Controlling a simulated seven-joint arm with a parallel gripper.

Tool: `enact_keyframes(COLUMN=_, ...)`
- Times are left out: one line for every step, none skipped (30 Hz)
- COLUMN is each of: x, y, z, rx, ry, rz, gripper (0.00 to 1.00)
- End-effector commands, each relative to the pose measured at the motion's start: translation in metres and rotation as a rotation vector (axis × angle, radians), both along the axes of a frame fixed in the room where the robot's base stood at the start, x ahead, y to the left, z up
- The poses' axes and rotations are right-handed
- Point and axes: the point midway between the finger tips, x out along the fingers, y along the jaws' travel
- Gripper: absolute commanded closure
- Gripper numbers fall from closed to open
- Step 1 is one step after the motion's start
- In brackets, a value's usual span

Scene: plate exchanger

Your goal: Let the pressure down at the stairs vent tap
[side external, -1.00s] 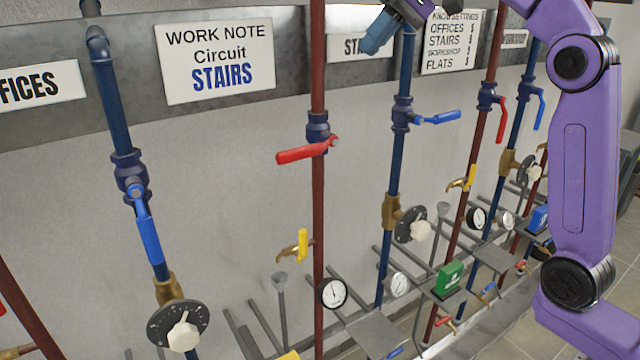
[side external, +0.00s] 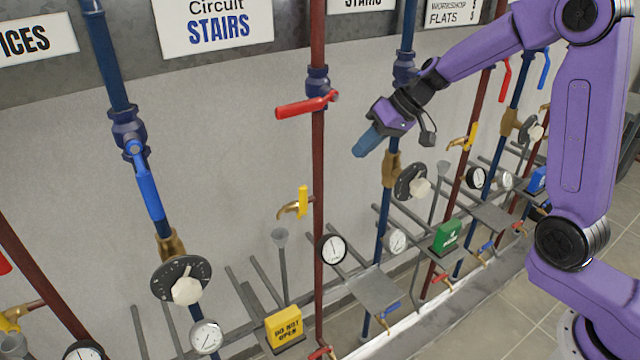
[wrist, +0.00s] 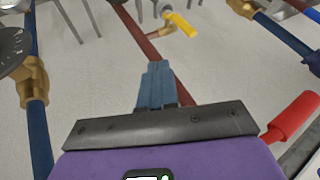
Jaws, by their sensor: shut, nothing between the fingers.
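The stairs vent tap is a small brass tap (side external: 290,210) with a yellow handle (side external: 303,201), on the left of the red pipe (side external: 318,180) under the STAIRS label (side external: 360,4). Its handle stands upright in the side view. In the wrist view the yellow handle (wrist: 180,23) is at the top, beyond my fingertips. My gripper (side external: 364,145) is shut and empty, its blue fingers pointing down and left. It is right of the tap and higher, clearly apart from it. A grey funnel (side external: 280,239) sits below the tap's spout.
A red lever (side external: 303,107) sticks out left from the red pipe above the tap; it shows close on the right in the wrist view (wrist: 292,115). A blue pipe (side external: 383,235) with a black dial (side external: 411,182) stands on the right. Gauges and a yellow DO NOT OPEN box (side external: 284,327) are below.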

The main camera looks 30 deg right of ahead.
Motion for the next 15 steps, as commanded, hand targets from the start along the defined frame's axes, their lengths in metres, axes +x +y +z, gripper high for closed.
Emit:
enact_keyframes(x=-0.001, y=0.000, z=-0.007, rx=0.000, ry=0.004, rz=0.001, gripper=1.00)
enact_keyframes(x=0.000, y=0.000, z=-0.009, rx=0.000, ry=0.003, rz=-0.001, gripper=1.00)
enact_keyframes(x=0.000, y=0.001, z=-0.011, rx=-0.001, ry=0.000, rz=0.001, gripper=1.00)
enact_keyframes(x=0.001, y=0.002, z=-0.013, rx=-0.002, ry=0.001, rz=0.001, gripper=1.00)
enact_keyframes(x=0.002, y=0.003, z=-0.015, rx=-0.001, ry=0.001, rz=0.002, gripper=1.00)
enact_keyframes(x=0.003, y=0.005, z=-0.018, rx=0.000, ry=0.001, rz=0.002, gripper=1.00)
enact_keyframes(x=0.004, y=0.006, z=-0.020, rx=0.000, ry=0.001, rz=0.002, gripper=1.00)
enact_keyframes(x=0.006, y=0.008, z=-0.023, rx=-0.001, ry=0.002, rz=0.003, gripper=1.00)
enact_keyframes(x=0.007, y=0.011, z=-0.028, rx=0.000, ry=0.004, rz=0.002, gripper=1.00)
enact_keyframes(x=0.009, y=0.013, z=-0.032, rx=-0.001, ry=0.004, rz=0.002, gripper=1.00)
enact_keyframes(x=0.011, y=0.015, z=-0.037, rx=-0.001, ry=0.004, rz=0.003, gripper=1.00)
enact_keyframes(x=0.014, y=0.019, z=-0.042, rx=0.000, ry=0.004, rz=0.003, gripper=1.00)
enact_keyframes(x=0.016, y=0.022, z=-0.046, rx=-0.001, ry=0.005, rz=0.004, gripper=1.00)
enact_keyframes(x=0.018, y=0.024, z=-0.050, rx=-0.001, ry=0.004, rz=0.002, gripper=1.00)
enact_keyframes(x=0.021, y=0.027, z=-0.056, rx=-0.001, ry=0.004, rz=0.003, gripper=1.00)
